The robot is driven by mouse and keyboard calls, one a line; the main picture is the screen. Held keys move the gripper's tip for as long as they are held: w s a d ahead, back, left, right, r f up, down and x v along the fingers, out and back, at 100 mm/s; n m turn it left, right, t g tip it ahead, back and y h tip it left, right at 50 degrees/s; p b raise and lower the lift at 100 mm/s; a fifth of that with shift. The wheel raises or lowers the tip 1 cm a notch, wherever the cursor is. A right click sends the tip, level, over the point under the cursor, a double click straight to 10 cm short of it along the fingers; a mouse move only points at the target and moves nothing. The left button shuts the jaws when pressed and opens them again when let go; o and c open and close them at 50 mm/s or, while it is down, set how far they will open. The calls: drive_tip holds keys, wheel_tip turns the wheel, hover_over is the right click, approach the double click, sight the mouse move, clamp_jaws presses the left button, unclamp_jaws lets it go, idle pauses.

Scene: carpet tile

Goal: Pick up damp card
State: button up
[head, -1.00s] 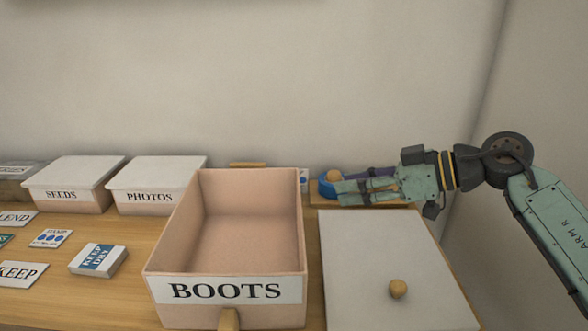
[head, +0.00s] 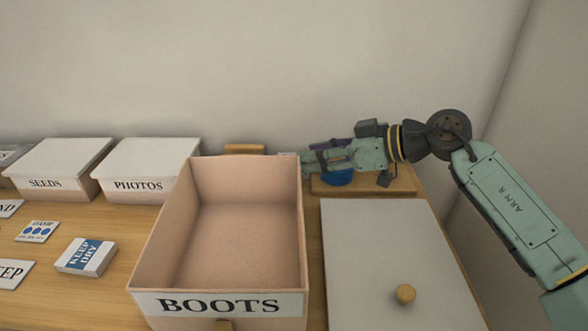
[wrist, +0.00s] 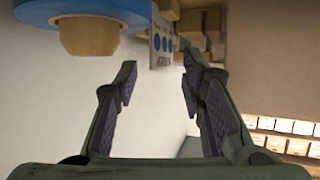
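In the wrist view, a card with blue drop marks (wrist: 164,44) stands on edge at the top centre, just beyond my fingertips. In the head view, a damp card (head: 37,231) with blue drops lies flat on the table at the left. My gripper (wrist: 160,74) is open and empty, its two fingers apart with the upright card ahead of the gap. In the head view my gripper (head: 307,163) reaches leftward behind the BOOTS box, which partly hides its tips.
The open BOOTS box (head: 143,262) stands in the middle, its lid-like white panel (head: 380,250) to the right. A blue round thing (head: 338,178) sits on a wooden board (head: 402,181) under my gripper. A KEEP DRY block (head: 86,257) and lidded boxes (head: 150,163) stand left.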

drive_tip(key=shift+x, duration=1.5)
drive_tip(key=shift+w+r, duration=0.1)
drive_tip(key=shift+c, duration=0.2)
clamp_jaws()
